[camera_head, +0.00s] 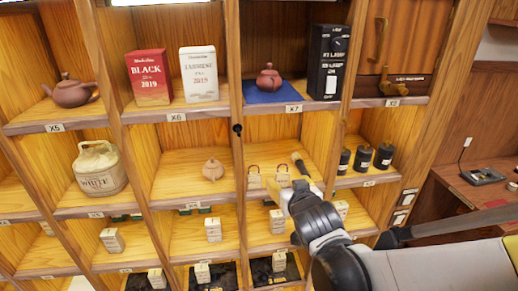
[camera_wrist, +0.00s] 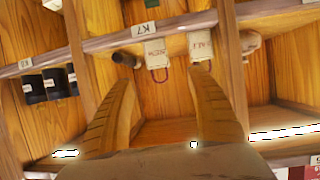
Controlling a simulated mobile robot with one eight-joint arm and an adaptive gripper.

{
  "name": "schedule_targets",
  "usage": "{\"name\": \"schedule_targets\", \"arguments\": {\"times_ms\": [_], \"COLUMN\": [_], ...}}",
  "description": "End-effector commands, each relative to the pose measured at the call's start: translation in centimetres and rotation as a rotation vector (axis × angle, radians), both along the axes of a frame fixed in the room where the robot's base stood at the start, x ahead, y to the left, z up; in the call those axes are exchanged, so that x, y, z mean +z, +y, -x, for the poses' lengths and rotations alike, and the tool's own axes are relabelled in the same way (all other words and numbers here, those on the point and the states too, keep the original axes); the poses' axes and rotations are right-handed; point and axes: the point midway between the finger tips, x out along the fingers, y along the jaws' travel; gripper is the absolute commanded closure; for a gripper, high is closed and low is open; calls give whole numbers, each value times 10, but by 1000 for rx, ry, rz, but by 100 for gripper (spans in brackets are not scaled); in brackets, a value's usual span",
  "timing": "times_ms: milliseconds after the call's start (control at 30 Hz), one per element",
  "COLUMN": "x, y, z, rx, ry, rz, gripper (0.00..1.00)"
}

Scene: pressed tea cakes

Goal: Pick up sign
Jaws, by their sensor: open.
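Two small pale tag-like signs stand in the compartment below the X7 label. In the head view, the left sign (camera_head: 254,178) and right sign (camera_head: 283,178) each have a thin reddish loop on top. In the wrist view, which is upside down, one sign (camera_wrist: 156,53) with a red loop shows between my fingertips.
A dark-ended cylinder (camera_head: 299,160) lies right of the signs. Several black jars (camera_head: 363,157) stand in the compartment further right. A small clay teapot (camera_head: 213,169) is to the left. Wooden dividers (camera_head: 239,150) and shelf edges close in both sides.

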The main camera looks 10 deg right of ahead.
Motion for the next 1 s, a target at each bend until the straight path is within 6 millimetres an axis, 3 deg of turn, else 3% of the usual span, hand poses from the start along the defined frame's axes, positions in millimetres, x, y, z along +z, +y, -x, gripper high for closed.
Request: {"name": "schedule_targets", "arguments": {"times_ms": [200, 467, 733, 1000], "x": [-14, -19, -29, -34], "y": [-3, -5, -9, -10], "z": [-30, -47, -82, -89], "rx": [-1, -1, -1, 0], "ry": [0, 1, 1, 1], "rz": [0, -1, 0, -1], "gripper": [33, 33, 33, 33]}}
